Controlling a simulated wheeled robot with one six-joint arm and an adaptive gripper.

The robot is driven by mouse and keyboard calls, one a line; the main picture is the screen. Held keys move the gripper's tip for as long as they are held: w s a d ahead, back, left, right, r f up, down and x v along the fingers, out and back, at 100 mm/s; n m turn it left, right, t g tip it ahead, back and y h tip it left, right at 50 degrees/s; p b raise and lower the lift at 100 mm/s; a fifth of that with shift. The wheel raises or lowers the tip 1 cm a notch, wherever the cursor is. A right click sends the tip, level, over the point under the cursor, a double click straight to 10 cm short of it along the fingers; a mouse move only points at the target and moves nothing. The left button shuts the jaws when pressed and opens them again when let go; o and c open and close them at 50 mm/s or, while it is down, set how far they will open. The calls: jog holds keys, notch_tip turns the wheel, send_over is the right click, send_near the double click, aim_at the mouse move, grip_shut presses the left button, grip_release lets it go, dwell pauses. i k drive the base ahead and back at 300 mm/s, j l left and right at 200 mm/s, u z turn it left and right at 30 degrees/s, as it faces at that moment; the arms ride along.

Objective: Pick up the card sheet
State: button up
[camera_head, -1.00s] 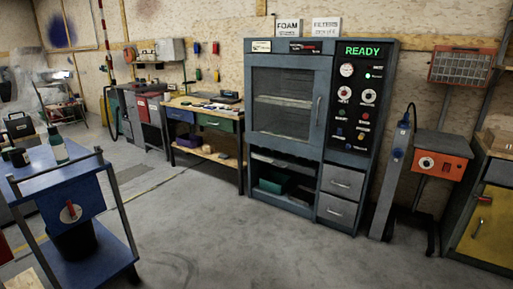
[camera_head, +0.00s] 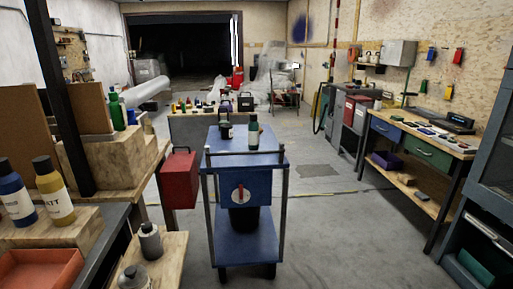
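I cannot make out a card sheet for certain in this view. Several small flat pieces (camera_head: 432,132) lie on top of the wooden workbench (camera_head: 464,151) at the right, too small to tell apart. My gripper is not in view.
A blue cart (camera_head: 262,160) with bottles stands in the middle, a red box (camera_head: 179,180) to its left. Benches with bottles and an orange tray (camera_head: 38,272) fill the left. A grey-blue cabinet (camera_head: 496,155) stands at the right edge. The floor (camera_head: 340,225) between cart and workbench is clear.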

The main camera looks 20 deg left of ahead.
aim_at(88, 101)
jog(key=i+u, duration=0.25)
jog(key=u, duration=0.25)
jog(key=i+l+u, duration=0.1)
jog(key=i+u, duration=0.15)
jog(key=u, duration=0.25)
jog(key=i+l+u, duration=0.2)
jog(key=u, duration=0.3)
jog(key=i+l+u, duration=0.2)
jog(key=u, duration=0.3)
jog(key=i+l+u, duration=0.1)
jog(key=l+u, duration=0.35)
